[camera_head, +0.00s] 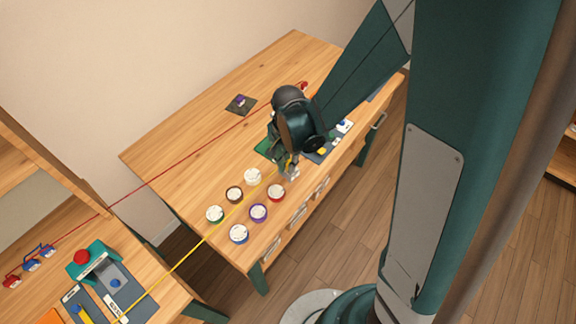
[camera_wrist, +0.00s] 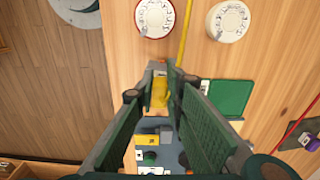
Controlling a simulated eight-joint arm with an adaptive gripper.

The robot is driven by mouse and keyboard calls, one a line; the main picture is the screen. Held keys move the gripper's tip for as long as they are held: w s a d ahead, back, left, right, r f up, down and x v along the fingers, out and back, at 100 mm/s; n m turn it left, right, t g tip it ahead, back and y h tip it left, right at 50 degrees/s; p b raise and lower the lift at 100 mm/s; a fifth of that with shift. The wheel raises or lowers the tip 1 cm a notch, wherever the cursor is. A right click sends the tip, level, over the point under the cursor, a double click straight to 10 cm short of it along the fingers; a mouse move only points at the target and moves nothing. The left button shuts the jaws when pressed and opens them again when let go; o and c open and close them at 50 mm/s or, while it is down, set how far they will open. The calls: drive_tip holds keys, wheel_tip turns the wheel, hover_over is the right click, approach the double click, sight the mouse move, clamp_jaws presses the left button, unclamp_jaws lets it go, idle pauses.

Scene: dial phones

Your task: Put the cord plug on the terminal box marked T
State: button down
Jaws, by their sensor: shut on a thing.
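My gripper (camera_head: 290,168) is over the wooden table, near its front edge. In the wrist view my gripper (camera_wrist: 161,88) is shut on the yellow cord plug (camera_wrist: 160,94), which sits between the fingertips. The yellow cord (camera_wrist: 184,38) runs up from the plug in that view. In the head view the cord (camera_head: 205,238) stretches to the lower left. A small grey piece (camera_wrist: 157,66) shows just beyond the fingertips; I cannot tell whether it touches the plug. I cannot read a T on any box; the marks are too small or hidden by my gripper.
Several round white dials with coloured rims, including a red one (camera_head: 276,192) and a purple one (camera_head: 258,212), stand left of my gripper. A green mat (camera_wrist: 230,98) and a yellow block (camera_wrist: 152,140) lie close by. A red cord (camera_head: 150,182) crosses the table behind.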

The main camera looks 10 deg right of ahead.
drive_tip(key=shift+f, duration=0.15)
drive_tip(key=c, duration=2.4)
unclamp_jaws()
drive_tip(key=shift+r, duration=0.3)
drive_tip(key=shift+r+p, duration=0.9)
drive_tip(key=shift+r, duration=5)
